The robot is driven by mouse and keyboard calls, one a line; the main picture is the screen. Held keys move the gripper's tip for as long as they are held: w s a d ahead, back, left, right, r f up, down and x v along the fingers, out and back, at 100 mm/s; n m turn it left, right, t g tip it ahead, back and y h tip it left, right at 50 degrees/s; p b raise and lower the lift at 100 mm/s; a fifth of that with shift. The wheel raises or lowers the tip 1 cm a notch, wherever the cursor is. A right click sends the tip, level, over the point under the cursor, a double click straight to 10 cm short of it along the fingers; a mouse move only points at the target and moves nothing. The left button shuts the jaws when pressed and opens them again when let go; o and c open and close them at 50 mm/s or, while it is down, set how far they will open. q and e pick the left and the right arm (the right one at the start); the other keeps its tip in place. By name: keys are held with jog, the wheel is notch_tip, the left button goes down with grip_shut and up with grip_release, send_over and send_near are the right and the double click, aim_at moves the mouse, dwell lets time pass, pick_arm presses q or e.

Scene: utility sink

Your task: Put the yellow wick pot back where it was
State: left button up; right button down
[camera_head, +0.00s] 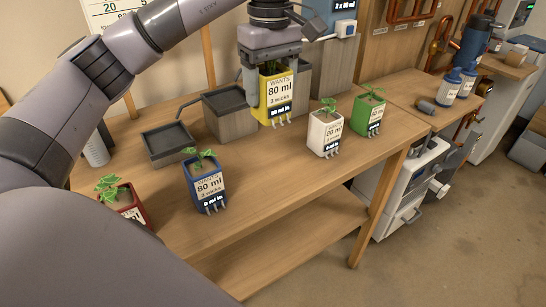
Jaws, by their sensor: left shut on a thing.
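The yellow wick pot (279,100) is in my left gripper (272,88), between its two fingers, near the back middle of the wooden bench (265,160). The pot is upright, with a label reading "WANTS 80 ml 3 wicks" and pale wicks hanging from its base. The gripper comes down from above and hides most of its plant. I cannot tell for sure whether the pot touches the bench. My right gripper is not in view.
A blue pot (206,187) and a red pot (128,208) stand at left; a white pot (325,133) and a green pot (368,116) stand at right. A grey tray (167,146) and grey box (229,112) are behind. The bench middle is clear.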

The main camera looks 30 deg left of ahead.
pick_arm(q)
notch_tip(320, 180, down, 14)
jog(key=shift+f+b, duration=0.1)
jog(key=shift+b, duration=0.25)
jog(key=shift+f, duration=0.2)
jog(key=o, duration=1.3)
jog(key=shift+r, duration=0.1)
